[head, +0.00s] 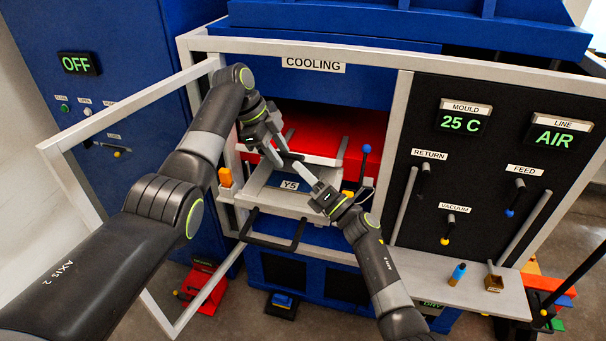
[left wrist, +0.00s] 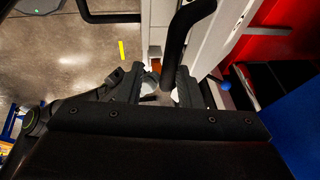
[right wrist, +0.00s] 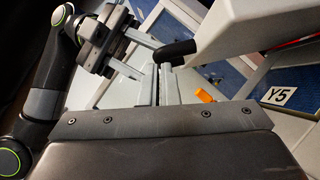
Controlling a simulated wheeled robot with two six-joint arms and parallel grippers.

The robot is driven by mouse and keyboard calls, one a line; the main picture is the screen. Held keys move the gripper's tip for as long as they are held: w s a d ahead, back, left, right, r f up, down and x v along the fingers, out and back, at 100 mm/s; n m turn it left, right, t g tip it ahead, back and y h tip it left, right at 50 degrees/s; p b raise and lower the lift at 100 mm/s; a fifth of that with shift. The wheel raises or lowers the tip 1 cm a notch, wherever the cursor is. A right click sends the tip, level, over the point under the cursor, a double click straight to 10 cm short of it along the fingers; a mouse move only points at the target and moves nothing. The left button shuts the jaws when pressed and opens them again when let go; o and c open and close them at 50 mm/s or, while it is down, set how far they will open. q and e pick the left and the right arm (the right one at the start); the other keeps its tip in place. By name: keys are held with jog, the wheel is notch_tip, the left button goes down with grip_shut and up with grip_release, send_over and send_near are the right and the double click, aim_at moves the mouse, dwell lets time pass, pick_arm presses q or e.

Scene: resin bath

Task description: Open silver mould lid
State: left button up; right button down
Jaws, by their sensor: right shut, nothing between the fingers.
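The silver mould (head: 249,198) sits in the press opening, with a Y5 label (head: 289,185) on its blue part. In the right wrist view, a pale silver slab (right wrist: 245,28), apparently the lid, is raised over the blue part with a black handle (right wrist: 178,51) at its edge. My left gripper (head: 283,158) is at this handle. In the left wrist view a black bar (left wrist: 168,72) lies between its fingers, with a gap on one side. My right gripper (head: 307,172) is shut and empty by the mould, its tips (right wrist: 163,72) close below the handle.
A black front handle (head: 275,243) sticks out below the mould. A white gate frame (head: 72,183) stands open at left. The right panel (head: 450,180) carries levers. A shelf (head: 455,287) holds a blue bottle (head: 458,273) and a small brass box (head: 494,279).

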pick_arm(q)
jog(key=shift+o, duration=0.8)
jog(key=shift+s+a+f, duration=0.1)
jog(key=shift+s+f, duration=0.05)
jog(key=shift+f, duration=0.15)
pick_arm(e)
jog(key=shift+r, duration=0.35)
jog(key=shift+w+f, duration=0.1)
pick_arm(q)
jog(key=shift+r, duration=0.2)
